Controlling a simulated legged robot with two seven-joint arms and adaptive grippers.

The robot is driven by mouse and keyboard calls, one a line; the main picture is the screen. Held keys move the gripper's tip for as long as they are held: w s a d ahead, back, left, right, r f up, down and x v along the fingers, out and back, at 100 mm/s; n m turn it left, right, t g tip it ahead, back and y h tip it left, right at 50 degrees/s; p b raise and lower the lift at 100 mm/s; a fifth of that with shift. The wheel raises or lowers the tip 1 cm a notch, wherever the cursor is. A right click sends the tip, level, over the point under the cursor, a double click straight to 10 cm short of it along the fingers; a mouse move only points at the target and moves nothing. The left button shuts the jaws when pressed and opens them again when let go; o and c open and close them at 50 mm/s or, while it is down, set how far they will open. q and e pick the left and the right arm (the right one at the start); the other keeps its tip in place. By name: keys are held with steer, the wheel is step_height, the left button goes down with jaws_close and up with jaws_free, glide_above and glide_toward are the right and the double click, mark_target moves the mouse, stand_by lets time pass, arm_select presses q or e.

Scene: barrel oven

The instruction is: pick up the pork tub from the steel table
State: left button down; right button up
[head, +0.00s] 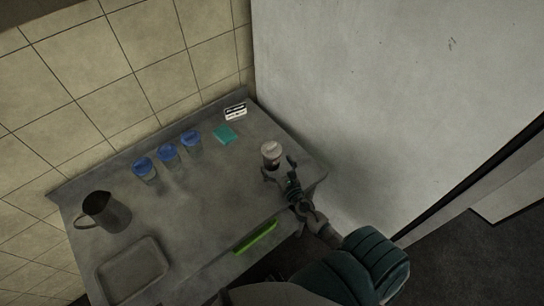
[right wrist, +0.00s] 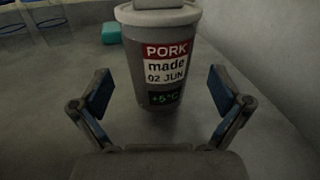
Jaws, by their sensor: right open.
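The pork tub (head: 271,154) is a grey cup with a pale lid, standing upright near the right end of the steel table (head: 190,224). In the right wrist view the tub (right wrist: 158,85) shows a label reading "PORK made 02 JUN" and a small green "+5°C" display. My right gripper (head: 279,169) is open at the tub's near side. In the right wrist view its two fingers (right wrist: 160,93) stand apart, one left and one right of the tub's lower part, with gaps on both sides. The top of the lid is cut off there. My left gripper is not in view.
Several blue-lidded clear containers (head: 168,153) stand along the back. A teal block (head: 224,134) and a small black-and-white sign (head: 235,112) are behind the tub. A dark jug (head: 106,212), a tray (head: 133,269) and a green item (head: 256,237) are to the left and front. A pale wall (head: 370,100) rises at right.

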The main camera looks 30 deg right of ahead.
steer(key=w, duration=0.3)
steer(key=shift+w+d, duration=0.2)
steer(key=shift+w, duration=0.05)
steer(key=shift+s, duration=0.1)
steer(key=c, duration=1.7)
steer(key=shift+r, duration=0.1)
